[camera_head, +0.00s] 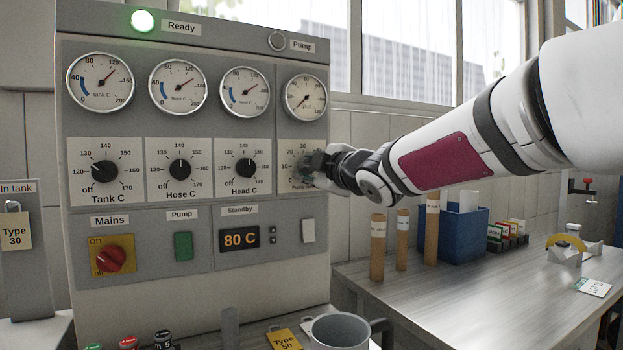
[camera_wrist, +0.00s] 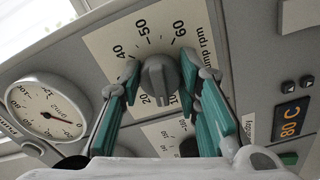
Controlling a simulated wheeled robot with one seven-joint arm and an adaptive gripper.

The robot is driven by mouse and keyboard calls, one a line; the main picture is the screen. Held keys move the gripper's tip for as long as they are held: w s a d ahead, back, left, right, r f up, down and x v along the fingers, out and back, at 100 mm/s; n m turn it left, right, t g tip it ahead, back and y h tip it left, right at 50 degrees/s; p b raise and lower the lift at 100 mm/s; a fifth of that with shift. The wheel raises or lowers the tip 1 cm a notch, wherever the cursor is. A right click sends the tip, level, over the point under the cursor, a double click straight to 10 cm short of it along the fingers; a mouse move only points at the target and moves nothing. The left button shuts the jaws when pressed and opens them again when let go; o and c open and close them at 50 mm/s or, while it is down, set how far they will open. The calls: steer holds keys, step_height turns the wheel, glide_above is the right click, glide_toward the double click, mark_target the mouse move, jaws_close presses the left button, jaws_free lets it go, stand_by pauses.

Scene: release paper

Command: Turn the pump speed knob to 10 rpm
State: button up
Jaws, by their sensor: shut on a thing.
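The pump speed knob (camera_wrist: 158,80) is a dark grey knob on a white dial plate (camera_wrist: 105,42) marked in rpm, at the centre of the wrist view. My gripper (camera_wrist: 160,72) has its two teal-padded fingers on either side of the knob and is shut on it. The 10 and 20 marks lie on the side nearer the wrist camera, the 40, 50 and 60 marks on the far side. In the head view my gripper (camera_head: 312,164) covers most of the pump dial plate (camera_head: 288,146).
The panel (camera_head: 200,210) also holds three black temperature knobs, several gauges, a lit green Ready lamp (camera_head: 142,21) and an unlit Pump lamp (camera_head: 278,41). The display (camera_head: 240,238) reads 80 C. A mug (camera_head: 338,331), brown tubes (camera_head: 402,240) and a blue box (camera_head: 463,232) stand below my arm.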

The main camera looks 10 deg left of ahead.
steer(key=shift+n+b, duration=0.55)
steer(key=shift+n, duration=0.45)
steer(key=o, duration=1.1)
steer(key=shift+o, duration=0.2)
steer(key=v, duration=1.2)
